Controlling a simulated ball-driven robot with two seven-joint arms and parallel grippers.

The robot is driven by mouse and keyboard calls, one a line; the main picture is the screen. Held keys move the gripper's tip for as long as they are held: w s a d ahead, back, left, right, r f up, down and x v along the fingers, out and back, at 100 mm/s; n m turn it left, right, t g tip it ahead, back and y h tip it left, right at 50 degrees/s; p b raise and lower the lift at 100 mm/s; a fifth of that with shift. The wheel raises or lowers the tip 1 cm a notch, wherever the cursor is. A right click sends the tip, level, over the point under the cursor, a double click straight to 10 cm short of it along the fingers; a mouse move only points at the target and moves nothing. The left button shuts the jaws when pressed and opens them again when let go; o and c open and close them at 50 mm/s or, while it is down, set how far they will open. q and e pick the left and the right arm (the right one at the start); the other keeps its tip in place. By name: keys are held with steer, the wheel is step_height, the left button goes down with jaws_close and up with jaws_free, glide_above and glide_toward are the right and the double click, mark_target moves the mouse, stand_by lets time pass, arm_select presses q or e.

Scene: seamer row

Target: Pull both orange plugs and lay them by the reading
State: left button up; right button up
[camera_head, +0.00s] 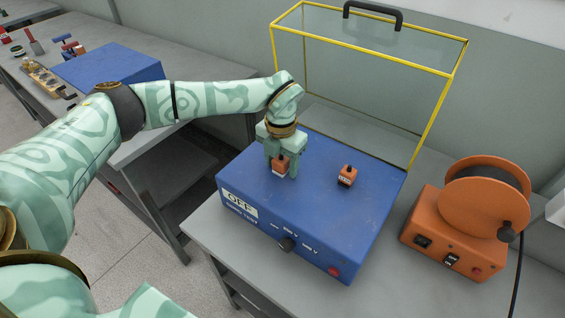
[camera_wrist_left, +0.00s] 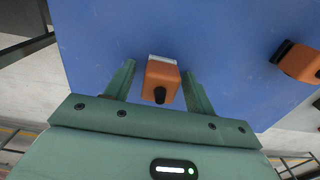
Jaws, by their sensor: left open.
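Two orange plugs stand on top of a blue box (camera_head: 315,218). The left plug (camera_head: 280,163) is between the fingers of my left gripper (camera_head: 281,170), which comes down on it from above. In the left wrist view this plug (camera_wrist_left: 161,80) sits between the two open fingers (camera_wrist_left: 160,82), with a gap on each side. The right plug (camera_head: 347,175) stands free to the right; it also shows at the right edge of the left wrist view (camera_wrist_left: 300,62). My right gripper is out of view.
A clear yellow-framed cover (camera_head: 362,48) with a black handle stands raised behind the box. An orange reel unit (camera_head: 455,235) stands to the right on the grey bench (camera_head: 225,250). Another bench at the left holds a blue case (camera_head: 108,64) and small tools.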

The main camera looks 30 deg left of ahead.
mark_target(281, 158)
arm_select(q)
steer(key=shift+p, duration=0.65)
stand_by(0.7)
jaws_close()
steer(key=shift+w+r+p, duration=0.1)
steer(key=shift+r+p, duration=0.2)
steer(key=shift+r, duration=0.1)
steer(key=shift+r+p, duration=0.5)
steer(key=shift+r, duration=0.1)
steer(key=shift+r+p, duration=1.9)
steer(key=shift+r, duration=0.15)
